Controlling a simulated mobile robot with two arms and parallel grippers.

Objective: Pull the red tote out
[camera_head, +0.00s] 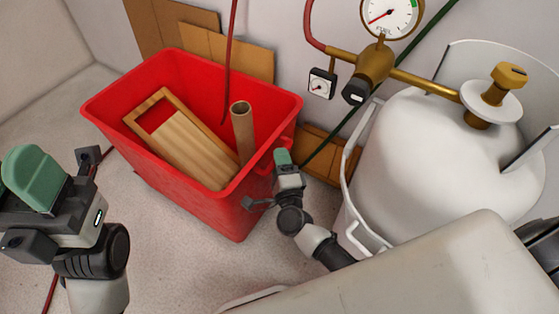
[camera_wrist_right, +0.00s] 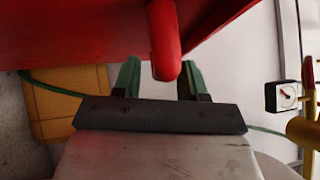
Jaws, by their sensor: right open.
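The red tote (camera_head: 185,205) stands on the floor at the left centre of the head view. It holds a pale wooden box and a brown tube. In the right wrist view the tote's red wall (camera_wrist_right: 75,30) fills the top. My right gripper (camera_head: 283,158) is at the tote's right end, by its handle. In the right wrist view its two green fingers (camera_wrist_right: 160,80) are apart, with the red handle (camera_wrist_right: 165,45) between them. Contact is not clear. My left gripper (camera_head: 35,178) is left of the tote, apart from it; its finger gap is hidden.
A white tank (camera_head: 420,160) in a white guard stands close right of my right gripper. A brass valve (camera_head: 375,65) with gauges is on the wall. Cardboard (camera_head: 240,55) leans behind the tote. A red hose (camera_head: 231,60) hangs over it.

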